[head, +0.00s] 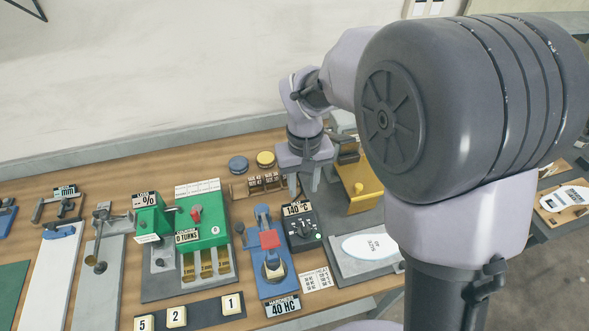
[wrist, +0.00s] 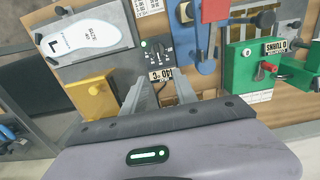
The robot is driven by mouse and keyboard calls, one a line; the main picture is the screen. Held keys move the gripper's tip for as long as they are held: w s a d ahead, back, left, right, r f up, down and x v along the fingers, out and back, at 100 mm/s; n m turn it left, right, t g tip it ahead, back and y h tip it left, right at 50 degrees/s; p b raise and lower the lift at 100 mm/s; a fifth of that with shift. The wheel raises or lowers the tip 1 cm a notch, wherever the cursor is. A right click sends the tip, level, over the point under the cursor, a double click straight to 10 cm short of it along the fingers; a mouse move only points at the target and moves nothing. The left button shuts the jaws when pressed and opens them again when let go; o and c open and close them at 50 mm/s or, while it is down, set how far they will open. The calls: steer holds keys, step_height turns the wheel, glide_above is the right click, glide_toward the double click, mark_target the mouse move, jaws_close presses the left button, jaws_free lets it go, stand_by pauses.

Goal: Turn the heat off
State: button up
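The heat control is a black box (head: 303,233) with a dark knob and a label reading 140 °C, on the table right of the blue press. In the wrist view the box (wrist: 155,48) shows upside down, with its label (wrist: 161,74) toward my fingers and a small green light on its face. Its knob (wrist: 164,58) sits just beyond my fingertips. My gripper (head: 303,188) points down above and behind the box, apart from it. In the wrist view my gripper (wrist: 161,92) has its two fingers spread with nothing between them.
The blue press (head: 268,262) with a red block stands close on the left of the box. A yellow block (head: 362,196) stands close on the right. A grey plate with a white insole (head: 370,246) lies at front right. The green counter (head: 203,214) is farther left.

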mark_target(303, 225)
steer(key=f+b, duration=0.1)
steer(key=f, duration=0.4)
steer(key=f+b, duration=0.2)
steer(key=f, duration=0.4)
steer(key=f+b, duration=0.1)
steer(key=f, duration=0.4)
steer(key=shift+s+d+f, duration=0.2)
steer(key=shift+d+f, duration=0.1)
jaws_close()
